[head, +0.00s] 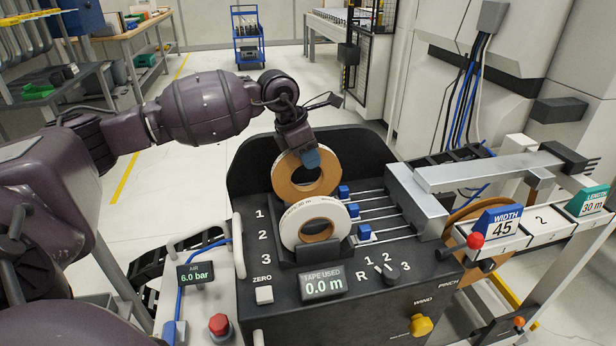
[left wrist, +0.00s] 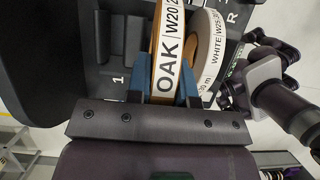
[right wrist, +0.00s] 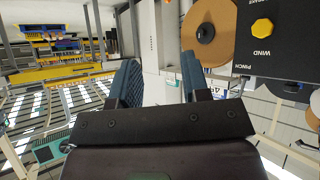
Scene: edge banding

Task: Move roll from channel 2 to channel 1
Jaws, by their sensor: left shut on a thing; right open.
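The oak roll (head: 288,186), a tan ring labelled OAK W20 in the left wrist view (left wrist: 167,60), stands upright in line with channel 2 of the black machine. My left gripper (head: 312,157) is shut on its rim from above, with blue fingers on both sides. Channel 1 (left wrist: 122,45) looks empty in the left wrist view. A white roll (head: 290,226) stands beside the oak roll, in channel 3. My right gripper (right wrist: 158,85) is open and empty.
Blue sliders (head: 364,232) on rods sit right of the rolls. A black curved guard (head: 250,165) rises behind them. The tape display (head: 323,285) and knobs are in front. The WIDTH 45 sign (head: 502,224) stands at right.

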